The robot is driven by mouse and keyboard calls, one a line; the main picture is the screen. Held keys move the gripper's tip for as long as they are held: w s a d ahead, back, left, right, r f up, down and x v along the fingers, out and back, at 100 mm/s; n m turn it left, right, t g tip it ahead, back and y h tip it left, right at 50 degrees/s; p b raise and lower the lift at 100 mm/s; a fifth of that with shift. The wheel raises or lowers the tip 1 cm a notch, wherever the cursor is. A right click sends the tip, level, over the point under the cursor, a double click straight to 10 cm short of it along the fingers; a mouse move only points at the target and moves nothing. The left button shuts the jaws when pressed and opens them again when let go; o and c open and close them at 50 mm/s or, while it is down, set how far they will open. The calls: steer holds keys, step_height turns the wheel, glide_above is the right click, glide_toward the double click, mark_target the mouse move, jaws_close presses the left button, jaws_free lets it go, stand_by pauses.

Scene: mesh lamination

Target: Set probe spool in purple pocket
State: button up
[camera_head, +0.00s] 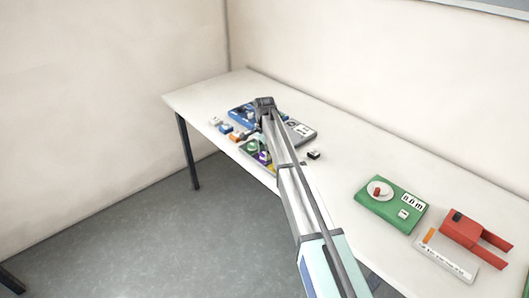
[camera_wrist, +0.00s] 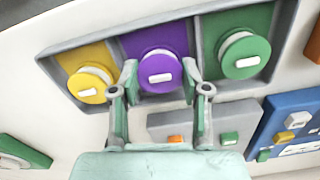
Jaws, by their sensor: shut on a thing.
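In the wrist view, my gripper (camera_wrist: 160,80) has its fingers on either side of a purple spool (camera_wrist: 157,72) with a white bar on its face. The spool is at the purple pocket (camera_wrist: 146,41), the middle one of a grey tray (camera_wrist: 194,46). I cannot tell whether it rests on the pocket floor or is held just above. A yellow spool (camera_wrist: 87,84) is in the yellow pocket (camera_wrist: 70,59) on the left. A green spool (camera_wrist: 243,55) is in the green pocket (camera_wrist: 233,22) on the right.
A grey panel (camera_wrist: 205,118) and a blue tray (camera_wrist: 289,102) with small parts lie beside the pocket tray. In the head view, a green device (camera_head: 388,204) and a red fork-shaped object (camera_head: 474,236) are at the right. A small dark block (camera_head: 314,154) lies on the table.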

steer(key=o, duration=1.2)
steer(key=shift+o, duration=0.2)
step_height(320, 180, up, 12)
steer(key=b, duration=0.2)
steer(key=shift+r, duration=0.2)
